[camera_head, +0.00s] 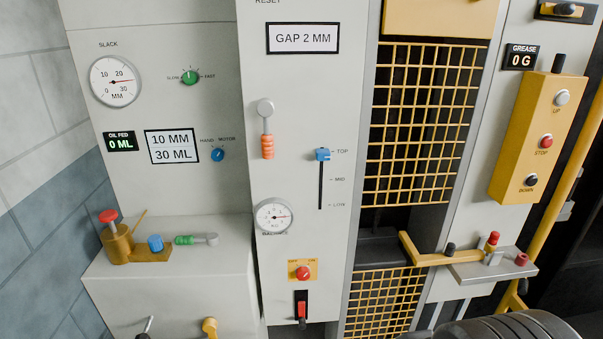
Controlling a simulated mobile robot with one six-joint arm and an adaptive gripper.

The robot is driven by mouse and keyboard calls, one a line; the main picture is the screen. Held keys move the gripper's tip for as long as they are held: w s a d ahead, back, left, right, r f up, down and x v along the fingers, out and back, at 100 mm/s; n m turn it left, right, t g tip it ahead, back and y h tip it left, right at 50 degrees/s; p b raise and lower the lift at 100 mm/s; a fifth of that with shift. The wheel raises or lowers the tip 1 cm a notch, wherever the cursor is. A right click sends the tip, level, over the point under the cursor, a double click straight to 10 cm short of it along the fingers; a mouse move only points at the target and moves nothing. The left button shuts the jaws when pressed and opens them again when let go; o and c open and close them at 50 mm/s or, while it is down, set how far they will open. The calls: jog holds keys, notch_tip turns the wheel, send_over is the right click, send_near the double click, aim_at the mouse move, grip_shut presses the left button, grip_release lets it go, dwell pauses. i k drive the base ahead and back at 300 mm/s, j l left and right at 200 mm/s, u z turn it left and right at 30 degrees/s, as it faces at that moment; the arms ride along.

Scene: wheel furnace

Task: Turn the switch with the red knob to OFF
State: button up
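A round red knob (303,273) sits on a small yellow plate low on the middle grey panel. Just below it, a switch with a red handle (301,309) stands in a black slot. I cannot read an OFF mark or a clear position on either one. My gripper is not in view.
Above are an orange-handled lever (267,140), a blue slider (322,155) and a gauge (274,216). A yellow mesh guard (420,120) is to the right. A grey cabinet ledge (215,235) juts out at left. A dark ribbed shape (505,328) fills the bottom right.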

aim_at(303, 273)
jog(key=i+l, duration=0.35)
jog(key=i+l+u, duration=0.1)
jog(key=i+l, duration=0.2)
jog(key=l, duration=0.15)
jog(key=i+l, duration=0.3)
jog(key=l, duration=0.15)
